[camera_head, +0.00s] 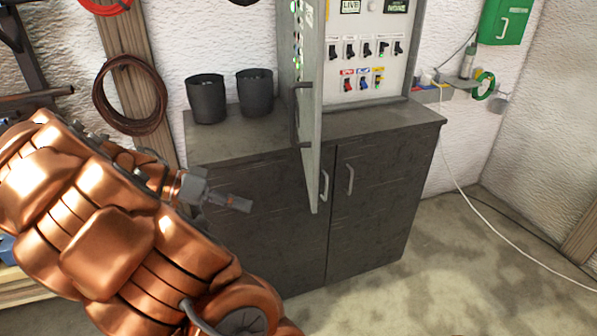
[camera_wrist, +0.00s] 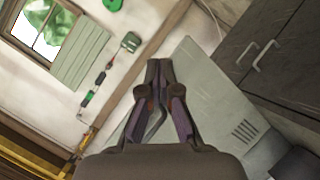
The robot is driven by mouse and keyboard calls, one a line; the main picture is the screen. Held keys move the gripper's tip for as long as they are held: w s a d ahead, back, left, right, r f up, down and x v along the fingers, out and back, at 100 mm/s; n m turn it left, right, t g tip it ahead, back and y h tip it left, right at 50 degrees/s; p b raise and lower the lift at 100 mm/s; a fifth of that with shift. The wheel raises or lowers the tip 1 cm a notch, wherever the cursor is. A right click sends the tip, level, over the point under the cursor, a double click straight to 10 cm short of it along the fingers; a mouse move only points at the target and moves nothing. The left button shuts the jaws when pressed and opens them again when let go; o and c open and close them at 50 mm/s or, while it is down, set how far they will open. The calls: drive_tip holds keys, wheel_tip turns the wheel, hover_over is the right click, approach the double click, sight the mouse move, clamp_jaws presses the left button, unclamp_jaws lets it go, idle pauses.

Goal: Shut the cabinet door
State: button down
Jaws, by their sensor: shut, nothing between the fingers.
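The wall cabinet (camera_head: 362,80) holds rows of switches and stands on a dark base cabinet. Its grey door (camera_head: 313,110) is open, swung out toward me and seen nearly edge-on. A dark handle (camera_head: 296,115) is on the door's left face. In the wrist view, the pale grey-green door (camera_wrist: 205,75) with vent slots lies behind the fingers. My gripper (camera_head: 242,206) is shut and empty, left of the door's lower part and apart from it in the head view. Its closed fingertips (camera_wrist: 159,64) overlap the door in the wrist view; I cannot tell whether they touch it.
The base cabinet (camera_head: 260,225) has two closed doors with pale handles. Two black cups (camera_head: 206,100) (camera_head: 255,93) stand on its top, left of the open door. A coiled cable (camera_head: 130,95) hangs at left. A white cable (camera_head: 480,215) runs to the floor at right.

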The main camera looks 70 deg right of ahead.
sight(310, 174)
drive_tip(key=w+d+f+m+g+h+b, duration=0.1)
drive_tip(key=w+d+m+g, duration=0.3)
drive_tip(key=d+m, duration=0.5)
drive_tip(key=shift+w+d+f+h+b, duration=0.2)
drive_tip(key=shift+w+d+h+b, duration=0.3)
drive_tip(key=shift+b, duration=0.35)
drive_tip(key=shift+s+b, duration=0.2)
drive_tip(key=shift+b, duration=1.05)
drive_tip(key=s+b, duration=0.1)
drive_tip(key=b, duration=0.4)
drive_tip(key=shift+d+g, duration=0.15)
drive_tip(key=shift+g, duration=0.15)
drive_tip(key=x, duration=1)
drive_tip(key=shift+s+r, duration=0.3)
drive_tip(key=shift+r, duration=0.05)
drive_tip(key=shift+s+d+f, duration=0.15)
drive_tip(key=shift+s+d, duration=0.2)
drive_tip(key=shift+s, duration=0.1)
